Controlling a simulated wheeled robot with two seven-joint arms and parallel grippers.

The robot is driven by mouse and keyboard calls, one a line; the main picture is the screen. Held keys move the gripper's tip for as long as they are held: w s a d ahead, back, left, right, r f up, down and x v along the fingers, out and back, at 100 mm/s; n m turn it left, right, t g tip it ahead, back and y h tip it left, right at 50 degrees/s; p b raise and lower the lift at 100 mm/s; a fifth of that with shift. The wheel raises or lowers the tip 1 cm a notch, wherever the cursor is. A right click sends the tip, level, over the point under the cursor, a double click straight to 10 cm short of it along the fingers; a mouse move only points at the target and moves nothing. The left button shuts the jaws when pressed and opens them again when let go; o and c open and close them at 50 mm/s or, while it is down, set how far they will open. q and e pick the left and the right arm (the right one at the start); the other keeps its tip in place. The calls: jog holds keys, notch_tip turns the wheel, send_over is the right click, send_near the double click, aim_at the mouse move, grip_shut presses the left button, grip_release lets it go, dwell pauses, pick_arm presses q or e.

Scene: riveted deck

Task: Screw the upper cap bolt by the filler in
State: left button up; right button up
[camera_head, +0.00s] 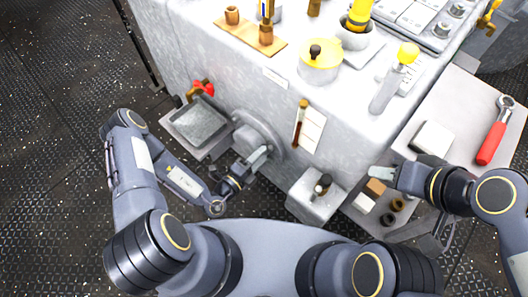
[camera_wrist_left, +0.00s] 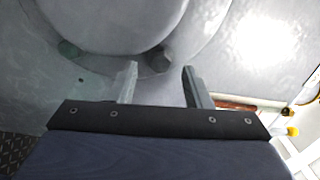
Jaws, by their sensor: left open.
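A round grey flanged fitting (camera_head: 257,130) stands out from the machine's front, and its curved rim (camera_wrist_left: 110,42) fills the top of the left wrist view. A greenish round bolt head or hole (camera_wrist_left: 69,48) is at the rim's left. A dark round one (camera_wrist_left: 158,60) is at its lower edge; I cannot tell whether either is the upper cap bolt. My left gripper (camera_head: 262,157) is at the fitting's lower front. In the wrist view its fingers (camera_wrist_left: 160,78) are apart and empty, either side of the dark spot. My right gripper (camera_head: 378,172) is by the side shelf, its jaw gap unclear.
A grey tray (camera_head: 186,138) with a red-handled valve (camera_head: 203,88) is left of the fitting. A grey box with a black knob (camera_head: 318,195) projects to the right. The side shelf (camera_head: 455,105) holds a red-handled wrench (camera_head: 494,138), small blocks and dark rings. A yellow-lidded pot (camera_head: 321,62) is on top.

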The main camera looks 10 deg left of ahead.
pick_arm(q)
jog(key=shift+p+v, duration=0.3)
jog(key=shift+v, duration=2.5)
